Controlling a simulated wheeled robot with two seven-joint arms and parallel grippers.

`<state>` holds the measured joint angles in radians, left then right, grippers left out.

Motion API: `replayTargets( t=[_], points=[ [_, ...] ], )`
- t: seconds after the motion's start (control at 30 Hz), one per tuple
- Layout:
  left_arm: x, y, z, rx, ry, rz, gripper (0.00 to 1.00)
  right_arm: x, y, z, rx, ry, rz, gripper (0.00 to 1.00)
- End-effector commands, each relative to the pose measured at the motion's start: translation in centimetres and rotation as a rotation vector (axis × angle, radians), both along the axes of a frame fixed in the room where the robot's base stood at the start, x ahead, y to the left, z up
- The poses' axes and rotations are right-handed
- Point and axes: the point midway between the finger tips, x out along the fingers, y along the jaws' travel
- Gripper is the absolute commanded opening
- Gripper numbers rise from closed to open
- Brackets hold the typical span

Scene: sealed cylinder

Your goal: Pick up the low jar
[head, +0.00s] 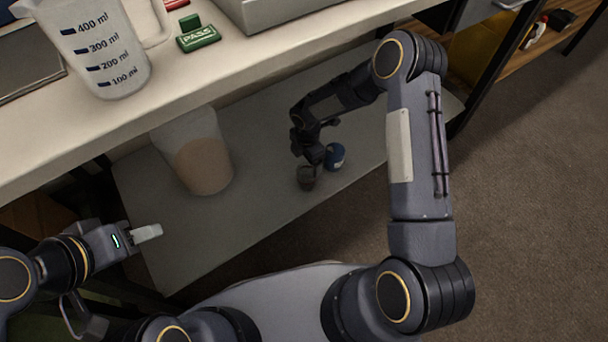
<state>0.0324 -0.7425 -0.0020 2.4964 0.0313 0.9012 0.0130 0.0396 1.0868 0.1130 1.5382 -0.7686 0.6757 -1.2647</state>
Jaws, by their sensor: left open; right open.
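On the lower shelf stand a small dark jar (306,179) and, just behind it to the right, a small blue jar (335,158) with a pale band. Both are low; which one is the low jar I cannot tell for certain. My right gripper (313,154) hangs over the shelf, open, its fingers just above the dark jar and left of the blue one. Whether it touches either is too small to tell. My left gripper (148,233) is open and empty near the shelf's left front part, far from both jars.
A large white and tan container (205,165) stands on the lower shelf (250,205), left of the jars. The tabletop (240,62) overhangs the shelf. On it are a measuring jug (108,60) and a green PASS stamp (198,38). The shelf front is clear.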

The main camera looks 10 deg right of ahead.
Motion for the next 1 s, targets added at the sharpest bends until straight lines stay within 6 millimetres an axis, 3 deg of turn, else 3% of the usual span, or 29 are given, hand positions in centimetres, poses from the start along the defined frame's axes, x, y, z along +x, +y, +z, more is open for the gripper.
replayTargets(
  t=[0.5,0.77,1.0],
  points=[
    [0.0,0.0,-2.5,0.0,0.0,0.0,0.44,-0.1,0.0,-6.5,0.0,0.002,-0.005,0.84],
    [0.0,0.0,-2.4,0.0,0.0,0.0,0.44,-0.1,-0.1,-6.8,0.0,0.001,-0.005,0.84],
    [0.0,0.0,-2.4,0.0,0.0,0.0,0.44,-0.1,-0.1,-6.7,0.0,0.001,-0.006,0.54]
  ],
)
